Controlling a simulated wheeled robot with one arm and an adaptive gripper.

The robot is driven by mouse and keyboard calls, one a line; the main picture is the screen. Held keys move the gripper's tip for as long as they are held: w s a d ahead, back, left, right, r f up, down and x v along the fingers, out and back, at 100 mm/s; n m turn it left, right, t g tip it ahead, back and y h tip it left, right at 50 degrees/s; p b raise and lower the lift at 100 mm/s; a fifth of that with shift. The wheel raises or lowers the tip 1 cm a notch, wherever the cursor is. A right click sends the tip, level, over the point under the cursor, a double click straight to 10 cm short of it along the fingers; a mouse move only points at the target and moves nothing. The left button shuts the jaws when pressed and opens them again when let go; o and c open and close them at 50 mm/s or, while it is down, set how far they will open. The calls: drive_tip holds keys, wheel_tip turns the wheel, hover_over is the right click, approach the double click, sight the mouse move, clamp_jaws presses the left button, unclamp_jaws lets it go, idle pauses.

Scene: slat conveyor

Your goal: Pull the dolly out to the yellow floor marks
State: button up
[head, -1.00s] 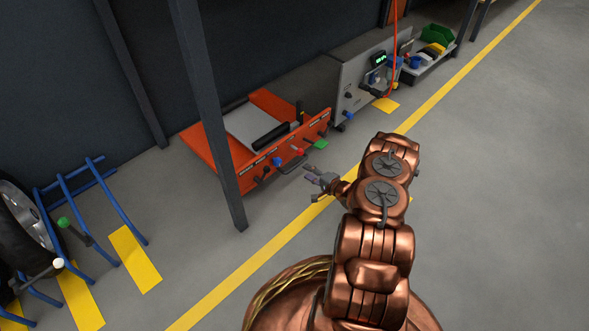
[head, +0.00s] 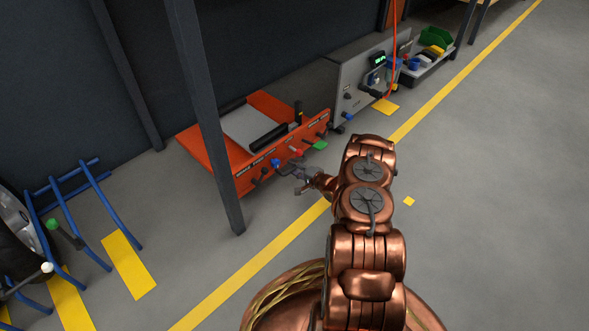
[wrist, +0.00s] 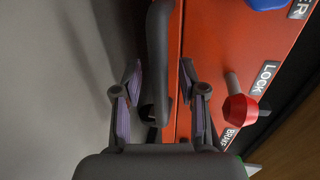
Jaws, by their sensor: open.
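The orange dolly (head: 205,153) stands beyond the yellow line, with a row of knobs on its front panel. A dark bar handle (wrist: 158,50) on that panel shows in the wrist view, beside a red knob (wrist: 238,108) and a LOCK label. My gripper (head: 299,180) is at the panel's front. In the wrist view my gripper (wrist: 162,72) is open, with one finger on each side of the handle; I cannot tell if they touch it. A small yellow floor mark (head: 408,201) lies to the right of my arm.
A dark post (head: 210,130) stands in front of the dolly's left part. A grey unit (head: 355,80) with a red hose stands behind right. A blue rack (head: 85,200) is at left.

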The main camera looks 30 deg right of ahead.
drive_tip(key=shift+c, duration=0.3)
clamp_jaws()
idle(0.3)
